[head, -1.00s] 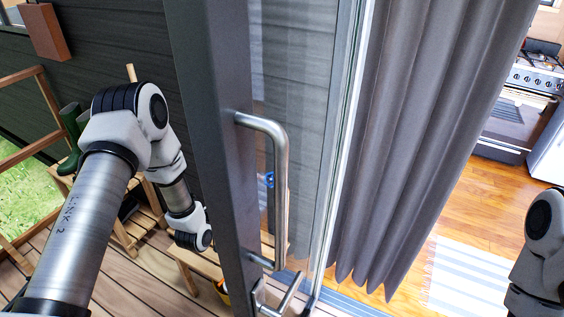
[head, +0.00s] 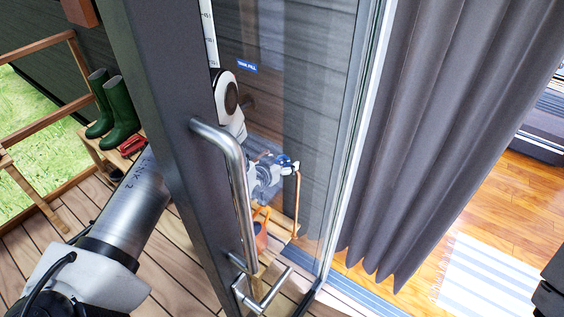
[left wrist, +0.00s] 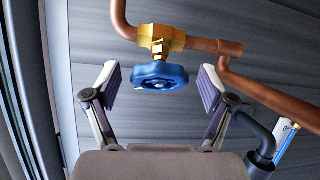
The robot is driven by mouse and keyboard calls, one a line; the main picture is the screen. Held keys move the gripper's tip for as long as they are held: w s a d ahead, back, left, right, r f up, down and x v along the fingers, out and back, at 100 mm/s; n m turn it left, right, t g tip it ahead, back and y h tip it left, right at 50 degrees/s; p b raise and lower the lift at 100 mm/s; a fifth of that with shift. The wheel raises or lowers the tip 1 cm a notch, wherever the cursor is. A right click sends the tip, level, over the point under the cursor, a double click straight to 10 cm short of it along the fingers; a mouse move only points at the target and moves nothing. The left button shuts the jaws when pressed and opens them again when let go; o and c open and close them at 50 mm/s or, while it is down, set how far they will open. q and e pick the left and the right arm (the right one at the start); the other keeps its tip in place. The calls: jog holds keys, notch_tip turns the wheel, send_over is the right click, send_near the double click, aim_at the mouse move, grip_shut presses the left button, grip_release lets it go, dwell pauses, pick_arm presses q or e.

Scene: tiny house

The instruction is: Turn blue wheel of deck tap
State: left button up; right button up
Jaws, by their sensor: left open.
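The blue wheel (left wrist: 160,75) sits on a brass valve (left wrist: 160,38) on a copper pipe in the left wrist view. My left gripper (left wrist: 159,79) is open, with one finger on each side of the wheel and a visible gap to each. In the head view the blue wheel (head: 284,161) and my left gripper (head: 268,174) show small and blurred through the door glass, close together. The frames do not clearly show how deep the wheel sits between the fingers. My right gripper is out of view.
A glass door with a dark frame (head: 165,130) and metal handle (head: 240,190) stands in front of my left forearm. Green boots (head: 118,115) are on a wooden bench at left. An orange can (head: 260,232) is below the tap. A grey curtain (head: 430,130) hangs at right.

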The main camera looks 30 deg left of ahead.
pick_arm(q)
jog(key=shift+s+r, duration=0.1)
jog(key=shift+c, duration=1.4)
jog(key=c, duration=0.9)
jog(key=shift+m+b, duration=0.3)
jog(key=shift+m, duration=0.3)
jog(key=shift+m+h+b, duration=0.45)
jog(key=shift+m+h, duration=0.45)
jog(key=shift+m, duration=0.2)
jog(key=shift+m+g+h+b, duration=0.35)
jog(key=shift+m+h, duration=0.3)
jog(key=shift+m, duration=0.65)
jog(key=shift+m+g+h+b, duration=0.3)
jog(key=shift+m+h, duration=0.35)
jog(key=shift+m, duration=0.65)
